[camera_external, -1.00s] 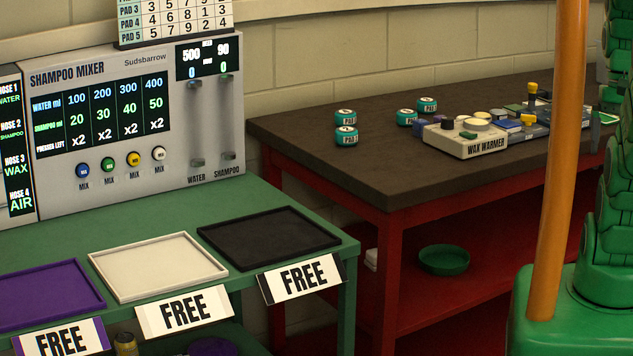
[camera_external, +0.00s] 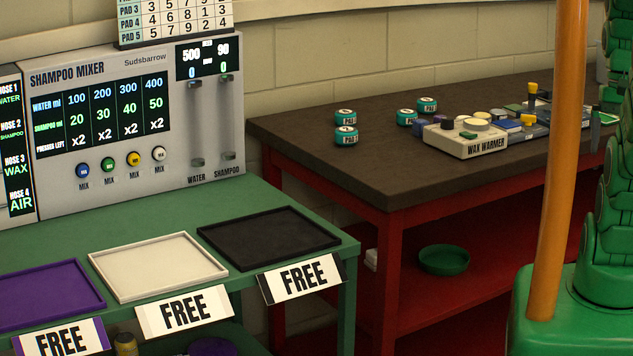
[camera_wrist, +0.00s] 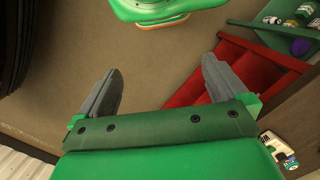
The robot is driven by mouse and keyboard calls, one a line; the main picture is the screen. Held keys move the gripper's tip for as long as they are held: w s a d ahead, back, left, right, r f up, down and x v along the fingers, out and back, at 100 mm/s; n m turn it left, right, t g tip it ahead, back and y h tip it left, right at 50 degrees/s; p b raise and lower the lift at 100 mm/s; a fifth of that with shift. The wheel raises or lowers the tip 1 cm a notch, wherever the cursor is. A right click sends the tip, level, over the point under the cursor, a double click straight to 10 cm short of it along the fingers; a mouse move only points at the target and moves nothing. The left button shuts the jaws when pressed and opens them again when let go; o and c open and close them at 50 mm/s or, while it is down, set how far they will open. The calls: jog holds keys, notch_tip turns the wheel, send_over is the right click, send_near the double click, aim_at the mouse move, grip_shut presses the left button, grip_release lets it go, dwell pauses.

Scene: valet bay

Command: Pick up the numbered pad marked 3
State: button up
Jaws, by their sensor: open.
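Several teal round pads stand on the dark-topped bench in the external view: one at the left back (camera_external: 345,118), one just in front of it (camera_external: 346,137), one by the wax warmer (camera_external: 405,118) and one behind that (camera_external: 427,105). Their top numbers are too small to read, so I cannot tell which is pad 3. My gripper (camera_wrist: 160,80) shows in the wrist view with its two grey fingers wide apart and nothing between them. It points at brown floor, away from the pads.
The wax warmer (camera_external: 466,138) and small clutter sit right of the pads. The bench (camera_external: 330,180) has clear room in front of them. A green bowl (camera_external: 444,260) is on its red lower shelf. An orange post (camera_external: 557,170) stands before the bench's right side. Trays, including a black one (camera_external: 225,228), lie on the green table.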

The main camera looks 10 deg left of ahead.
jog(key=shift+c, duration=1)
